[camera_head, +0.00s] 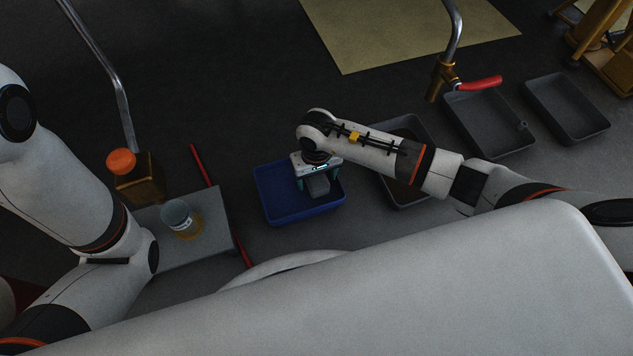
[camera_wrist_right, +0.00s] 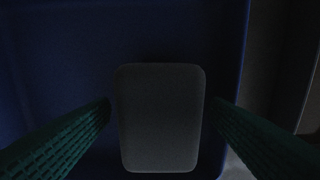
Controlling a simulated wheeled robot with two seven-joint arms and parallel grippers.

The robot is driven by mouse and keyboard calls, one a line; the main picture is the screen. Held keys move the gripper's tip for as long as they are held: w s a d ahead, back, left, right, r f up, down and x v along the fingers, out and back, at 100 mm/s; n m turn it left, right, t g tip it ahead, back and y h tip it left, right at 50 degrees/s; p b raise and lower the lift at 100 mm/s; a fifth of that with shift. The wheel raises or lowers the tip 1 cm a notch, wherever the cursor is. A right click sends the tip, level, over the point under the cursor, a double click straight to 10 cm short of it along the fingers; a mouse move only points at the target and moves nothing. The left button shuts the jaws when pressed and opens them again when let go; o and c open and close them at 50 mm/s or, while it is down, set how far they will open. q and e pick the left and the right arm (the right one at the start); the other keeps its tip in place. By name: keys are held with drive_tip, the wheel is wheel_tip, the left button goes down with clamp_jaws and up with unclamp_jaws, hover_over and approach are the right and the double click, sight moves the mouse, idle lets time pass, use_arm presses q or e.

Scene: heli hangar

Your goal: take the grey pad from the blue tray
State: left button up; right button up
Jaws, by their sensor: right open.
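The grey pad (camera_head: 319,186) lies in the blue tray (camera_head: 268,206), near its right side in the head view. In the right wrist view the pad (camera_wrist_right: 160,118) is a rounded grey block in the middle, with the blue tray floor (camera_wrist_right: 60,60) around it. My right gripper (camera_head: 316,182) is over the tray, pointing down. Its green fingers (camera_wrist_right: 160,125) are open, one on each side of the pad, with a gap showing on both sides. My left arm shows at the left of the head view, but its gripper does not.
Dark grey trays (camera_head: 489,124) stand to the right of the blue tray. A grey board (camera_head: 210,236) with a clear cup (camera_head: 177,216) is to the left, by a red bar (camera_head: 201,165). An orange-capped bottle (camera_head: 137,178) stands behind it.

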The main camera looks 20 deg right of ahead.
drive_tip(key=c, duration=1.1)
drive_tip(key=shift+o, duration=0.2)
drive_tip(key=shift+r, duration=0.1)
